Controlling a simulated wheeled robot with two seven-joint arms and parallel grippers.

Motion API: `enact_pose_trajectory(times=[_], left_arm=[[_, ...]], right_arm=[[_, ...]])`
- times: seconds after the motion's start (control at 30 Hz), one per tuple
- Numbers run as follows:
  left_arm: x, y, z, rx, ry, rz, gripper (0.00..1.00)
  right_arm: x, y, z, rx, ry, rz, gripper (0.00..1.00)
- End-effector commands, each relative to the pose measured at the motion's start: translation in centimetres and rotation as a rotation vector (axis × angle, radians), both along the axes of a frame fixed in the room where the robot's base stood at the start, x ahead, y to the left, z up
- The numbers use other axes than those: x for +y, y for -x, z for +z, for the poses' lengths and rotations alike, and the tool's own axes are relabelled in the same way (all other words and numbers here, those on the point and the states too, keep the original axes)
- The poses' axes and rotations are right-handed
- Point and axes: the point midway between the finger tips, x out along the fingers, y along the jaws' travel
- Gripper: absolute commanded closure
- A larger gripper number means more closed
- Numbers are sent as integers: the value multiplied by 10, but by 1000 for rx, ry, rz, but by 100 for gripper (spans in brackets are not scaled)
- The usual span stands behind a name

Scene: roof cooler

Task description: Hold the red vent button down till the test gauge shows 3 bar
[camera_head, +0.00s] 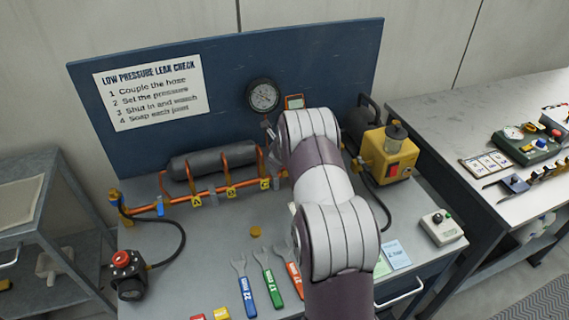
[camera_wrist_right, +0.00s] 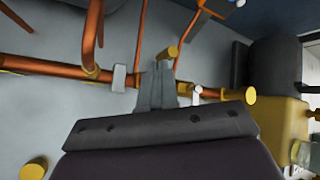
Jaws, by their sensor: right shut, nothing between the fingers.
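A red round button (camera_head: 121,258) sits on top of a small black box at the left front of the bench. A dark hose runs from this box to the left end of the copper pipe. A round black-rimmed gauge (camera_head: 262,95) is on the blue back panel; its reading is too small to tell. My right arm reaches over the middle of the bench, far to the right of the red button, and hides my right gripper in the head view. In the right wrist view the right gripper (camera_wrist_right: 157,80) is shut and empty, near the copper pipe. My left gripper is not in view.
A copper pipe (camera_head: 223,188) with tagged fittings crosses the bench before a grey cylinder (camera_head: 212,161). A yellow unit (camera_head: 388,157) stands at the right. Several wrenches lie at the front. A grey control box (camera_head: 441,228) sits at the right edge. Bench left of the wrenches is mostly clear.

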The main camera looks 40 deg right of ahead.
Motion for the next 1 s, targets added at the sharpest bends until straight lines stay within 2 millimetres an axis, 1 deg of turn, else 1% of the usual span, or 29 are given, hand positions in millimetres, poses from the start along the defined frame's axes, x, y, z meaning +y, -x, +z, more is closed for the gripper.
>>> enact_pose_trajectory(times=[0.03, 0.3, 0.37, 1.0], left_arm=[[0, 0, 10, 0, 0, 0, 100], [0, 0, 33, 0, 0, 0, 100], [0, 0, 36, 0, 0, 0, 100], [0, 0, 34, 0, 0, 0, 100]], right_arm=[[0, 0, 11, -1, 0, 1, 100], [0, 0, 38, 0, 0, 0, 100], [0, 0, 41, 0, 1, 1, 100], [0, 0, 40, 0, 0, 0, 100]])
